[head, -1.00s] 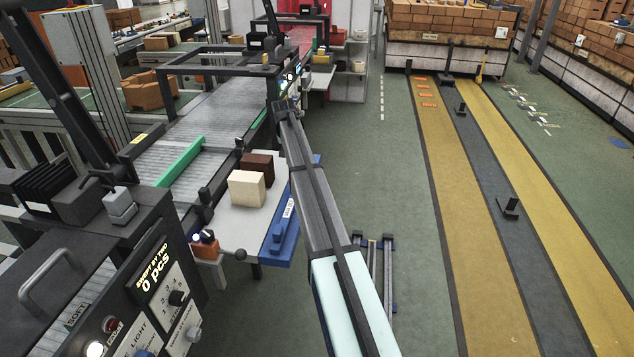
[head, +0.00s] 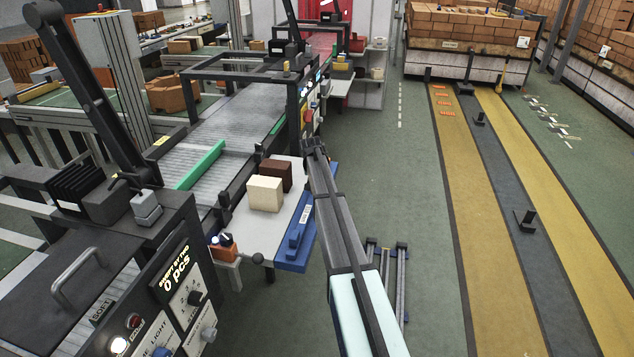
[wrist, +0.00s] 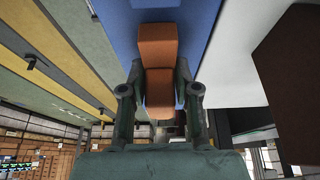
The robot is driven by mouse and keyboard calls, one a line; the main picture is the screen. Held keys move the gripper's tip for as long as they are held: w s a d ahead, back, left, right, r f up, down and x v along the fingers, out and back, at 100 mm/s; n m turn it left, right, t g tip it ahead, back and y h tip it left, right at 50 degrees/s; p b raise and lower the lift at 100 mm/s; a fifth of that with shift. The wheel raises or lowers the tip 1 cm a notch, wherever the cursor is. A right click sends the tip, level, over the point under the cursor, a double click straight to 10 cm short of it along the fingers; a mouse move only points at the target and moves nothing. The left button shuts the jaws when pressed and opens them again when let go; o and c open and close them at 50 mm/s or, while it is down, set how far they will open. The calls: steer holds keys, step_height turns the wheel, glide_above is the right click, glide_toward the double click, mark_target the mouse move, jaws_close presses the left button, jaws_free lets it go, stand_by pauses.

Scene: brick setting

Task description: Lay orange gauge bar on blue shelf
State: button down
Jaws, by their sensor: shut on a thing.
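The orange gauge bar (wrist: 158,50) is between the fingers of my gripper (wrist: 160,92) in the wrist view. My gripper is shut on it, and the bar reaches out past the fingertips. The blue shelf (wrist: 112,22) fills the area behind the bar; I cannot tell whether they touch. In the head view the blue shelf (head: 292,256) runs along the right edge of the pale table, partly behind my arm. My gripper and the bar are not discernible in the head view, where my arm covers that area.
A cream block (head: 264,193) and a dark brown block (head: 276,174) stand on the pale table (head: 250,228) left of the shelf. An orange knob box (head: 224,250) sits at its near corner. A roller conveyor (head: 215,125) lies further left.

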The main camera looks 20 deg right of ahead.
steer(key=shift+f, duration=0.1)
steer(key=shift+f, duration=0.1)
steer(key=c, duration=0.8)
jaws_free()
steer(key=shift+c, duration=0.2)
steer(key=b+v, duration=0.3)
steer(key=v, duration=0.9)
